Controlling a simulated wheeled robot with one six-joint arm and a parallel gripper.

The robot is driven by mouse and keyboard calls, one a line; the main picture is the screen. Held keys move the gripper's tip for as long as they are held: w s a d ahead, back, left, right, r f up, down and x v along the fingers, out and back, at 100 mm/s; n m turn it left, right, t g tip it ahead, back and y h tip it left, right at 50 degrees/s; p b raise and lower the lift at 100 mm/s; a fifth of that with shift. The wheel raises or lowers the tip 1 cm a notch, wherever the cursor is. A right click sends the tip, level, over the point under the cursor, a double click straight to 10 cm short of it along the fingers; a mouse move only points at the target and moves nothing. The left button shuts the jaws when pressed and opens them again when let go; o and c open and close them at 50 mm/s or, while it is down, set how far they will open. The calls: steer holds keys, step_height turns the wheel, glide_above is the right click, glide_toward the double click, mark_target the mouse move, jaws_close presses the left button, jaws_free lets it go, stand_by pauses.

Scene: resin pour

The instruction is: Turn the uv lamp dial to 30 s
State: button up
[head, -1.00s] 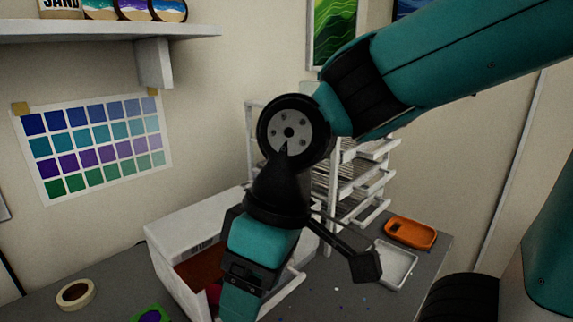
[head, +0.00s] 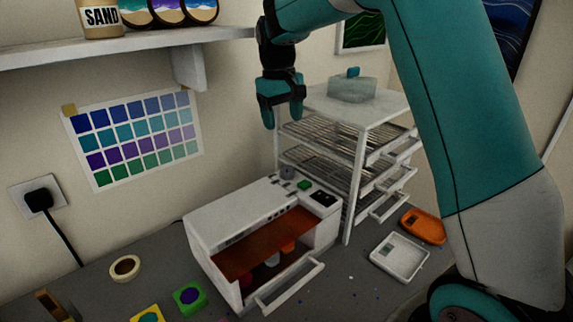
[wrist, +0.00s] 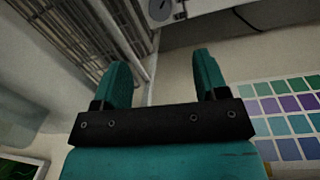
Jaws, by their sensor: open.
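The uv lamp (head: 225,218) is a white box on the grey table, with an orange panel at its open front and several small coloured pieces inside. Its grey round dial (head: 287,172) sits on top near the back; the setting is too small to read. The dial (wrist: 160,10) also shows at the top edge of the wrist view, cut off, with a dark pointer mark. My gripper (head: 282,112) is open and empty, pointing down, in the air above the dial and apart from it. Its two teal fingers (wrist: 162,72) are spread in the wrist view.
A green button (head: 304,184) and a dark display (head: 323,198) are beside the dial. A white wire rack (head: 350,145) with a clear box on top stands close right of my gripper. A shelf (head: 120,45) is at upper left. White and orange trays lie at right.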

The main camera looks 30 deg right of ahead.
mark_target(287, 169)
steer(key=f+p, duration=0.1)
steer(key=f, duration=0.3)
steer(key=f+p, duration=0.1)
steer(key=f, duration=0.4)
steer(key=d+f, duration=0.1)
steer(key=f, duration=0.4)
steer(key=shift+f+p, duration=0.15)
steer(key=shift+p, duration=0.25)
steer(key=c, duration=0.9)
